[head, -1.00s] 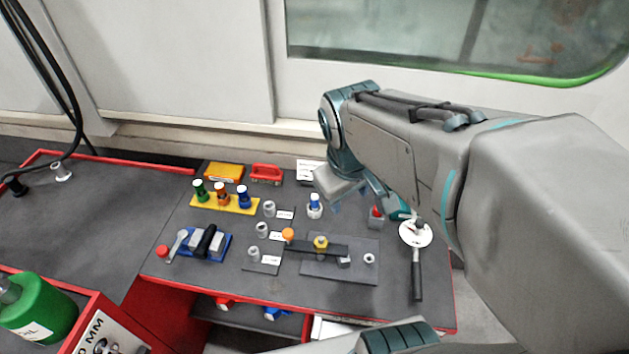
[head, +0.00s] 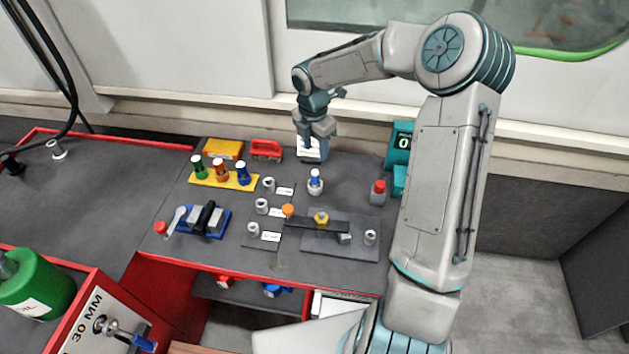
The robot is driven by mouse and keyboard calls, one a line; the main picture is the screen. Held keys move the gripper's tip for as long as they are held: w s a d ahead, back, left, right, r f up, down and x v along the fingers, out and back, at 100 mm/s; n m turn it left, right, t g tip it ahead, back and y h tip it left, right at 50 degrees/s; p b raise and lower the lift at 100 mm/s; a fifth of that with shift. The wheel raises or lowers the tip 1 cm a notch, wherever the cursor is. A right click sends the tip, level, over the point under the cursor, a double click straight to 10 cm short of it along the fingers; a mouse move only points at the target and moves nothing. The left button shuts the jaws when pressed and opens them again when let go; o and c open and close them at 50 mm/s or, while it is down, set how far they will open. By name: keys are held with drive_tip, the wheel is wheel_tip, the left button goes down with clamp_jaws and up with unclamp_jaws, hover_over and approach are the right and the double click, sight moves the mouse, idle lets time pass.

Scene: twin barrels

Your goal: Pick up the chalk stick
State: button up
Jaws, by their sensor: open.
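I cannot pick out a chalk stick for certain. A short blue stick with a pale top (head: 315,177) stands upright in a small whitish round holder (head: 315,189) on the dark table; I cannot tell whether it is chalk. What lies directly beneath the fingers is partly hidden.
A yellow rack (head: 222,179) holds green, orange and blue capped pieces. A red button block (head: 378,192) and a teal display box (head: 401,142) stand right. A dark bar (head: 310,225) lies in front. My arm covers the table's right side.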

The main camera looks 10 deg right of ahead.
sight(315, 171)
drive_tip(key=shift+n, duration=0.6)
drive_tip(key=f, duration=0.3)
drive_tip(key=w+f, duration=0.1)
drive_tip(key=f, duration=0.5)
drive_tip(key=shift+w+d+f+p, duration=0.1)
drive_tip(key=shift+w+f+p, duration=0.15)
drive_tip(key=shift+f+p, duration=0.1)
drive_tip(key=shift+w+d+f+p, duration=0.15)
drive_tip(key=shift+f+p, duration=0.1)
drive_tip(key=shift+f, duration=0.65)
drive_tip(key=shift+w+a+f+p, duration=0.1)
drive_tip(key=shift+w+f+p, duration=0.1)
drive_tip(key=shift+f, duration=0.7)
drive_tip(key=shift+w+d+f+p, duration=0.15)
drive_tip(key=shift+f+p, duration=0.1)
drive_tip(key=shift+f, duration=0.65)
clamp_jaws()
